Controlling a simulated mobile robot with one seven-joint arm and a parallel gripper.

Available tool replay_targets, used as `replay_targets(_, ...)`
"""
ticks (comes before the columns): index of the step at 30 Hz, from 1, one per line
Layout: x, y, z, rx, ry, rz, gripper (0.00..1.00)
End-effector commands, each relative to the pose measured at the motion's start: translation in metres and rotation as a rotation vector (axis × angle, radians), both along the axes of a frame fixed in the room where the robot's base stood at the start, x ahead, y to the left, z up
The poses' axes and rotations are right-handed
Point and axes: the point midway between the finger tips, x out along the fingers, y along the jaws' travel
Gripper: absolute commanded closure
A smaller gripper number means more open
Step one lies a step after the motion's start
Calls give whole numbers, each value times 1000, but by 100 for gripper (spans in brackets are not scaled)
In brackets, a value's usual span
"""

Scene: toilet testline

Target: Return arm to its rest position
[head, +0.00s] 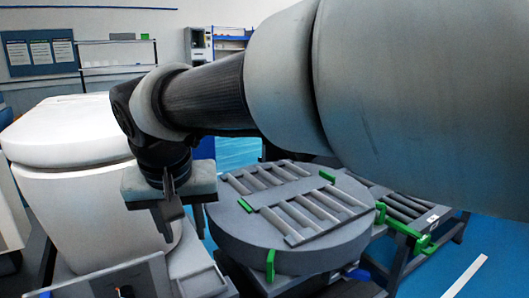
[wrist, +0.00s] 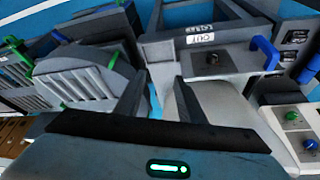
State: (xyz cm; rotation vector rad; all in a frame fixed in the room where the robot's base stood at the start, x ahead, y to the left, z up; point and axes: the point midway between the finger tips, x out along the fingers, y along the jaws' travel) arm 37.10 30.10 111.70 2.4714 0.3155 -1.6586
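My arm reaches in from the upper right of the head view and bends down at the wrist. My gripper (head: 178,222) points downward between the white toilet (head: 75,135) and the round grey turntable (head: 315,255). It also shows in the wrist view (wrist: 158,85), where its two dark fingers stand apart with nothing held between them. The gripper is open and empty. My arm hides part of the room behind it and part of the turntable's far side.
The turntable has slatted rollers and green stops. A roller conveyor (head: 400,205) with green brackets stands beyond it at right. In the wrist view, a control box (wrist: 215,60) lies ahead, with a blue handle (wrist: 265,52) and a green button (wrist: 291,116) at right.

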Motion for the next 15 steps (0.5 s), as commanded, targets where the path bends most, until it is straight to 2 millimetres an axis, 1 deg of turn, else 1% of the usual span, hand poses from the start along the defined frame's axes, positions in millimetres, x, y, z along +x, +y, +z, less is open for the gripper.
replay_targets(1,4,-45,4,6,-7,-39,64)
replay_targets(2,3,-68,4,8,-10,-53,64)
replay_targets(3,1,-98,4,10,-14,-72,64)
replay_targets(6,-13,-162,-2,15,-28,-117,64)
replay_targets(9,-32,-208,-11,19,-41,-153,64)
replay_targets(12,-51,-242,-22,21,-58,-186,64)
replay_targets(15,-69,-268,-34,22,-73,-215,64)
